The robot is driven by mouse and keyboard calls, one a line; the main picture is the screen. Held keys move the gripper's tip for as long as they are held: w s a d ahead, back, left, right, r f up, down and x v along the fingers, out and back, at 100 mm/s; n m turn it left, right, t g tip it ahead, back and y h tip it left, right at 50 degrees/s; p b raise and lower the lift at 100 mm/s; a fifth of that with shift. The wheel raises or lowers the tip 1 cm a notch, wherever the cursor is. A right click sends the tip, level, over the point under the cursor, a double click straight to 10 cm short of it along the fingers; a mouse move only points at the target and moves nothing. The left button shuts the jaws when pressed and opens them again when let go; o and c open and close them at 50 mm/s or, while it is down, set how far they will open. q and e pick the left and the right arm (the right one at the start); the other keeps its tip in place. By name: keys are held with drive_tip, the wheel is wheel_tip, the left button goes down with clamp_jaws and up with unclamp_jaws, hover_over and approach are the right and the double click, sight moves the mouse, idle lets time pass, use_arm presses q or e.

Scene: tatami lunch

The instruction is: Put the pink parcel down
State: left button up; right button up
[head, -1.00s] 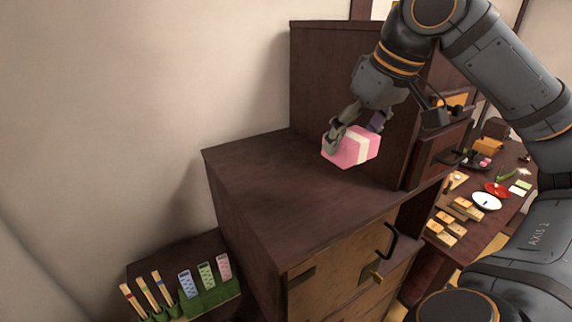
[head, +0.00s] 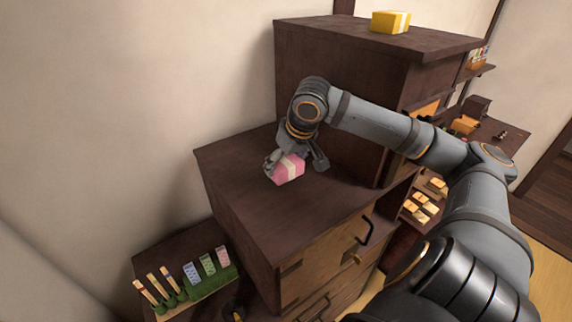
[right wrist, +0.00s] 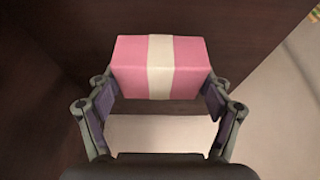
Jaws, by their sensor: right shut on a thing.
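The pink parcel (head: 288,170) with a cream band is between the fingers of my right gripper (head: 293,163), at the lower step of the dark wooden chest (head: 240,190). In the head view it sits at or very near the step's top; I cannot tell whether it touches. In the right wrist view the parcel (right wrist: 130,68) fills the space between the two fingertips of the right gripper (right wrist: 158,98), one on each side. The right gripper is shut on it. My left gripper is not in view.
A yellow parcel (head: 391,21) lies on the chest's higher step, whose side rises beside my right gripper. A low shelf with a green holder (head: 205,285) and coloured tags stands at lower left. The step's front part is clear.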

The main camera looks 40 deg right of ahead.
wheel_tip(320, 180, down, 2)
drive_tip(key=shift+s+d+f+b, duration=0.1)
drive_tip(key=shift+f+b, duration=0.1)
drive_tip(key=shift+b, duration=0.15)
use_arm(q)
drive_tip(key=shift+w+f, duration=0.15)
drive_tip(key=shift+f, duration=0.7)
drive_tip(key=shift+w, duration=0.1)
use_arm(e)
drive_tip(key=shift+f, duration=0.2)
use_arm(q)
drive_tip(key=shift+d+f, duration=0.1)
use_arm(e)
drive_tip(key=o, duration=1.2)
drive_tip(key=shift+r, duration=0.1)
drive_tip(key=shift+c, duration=0.2)
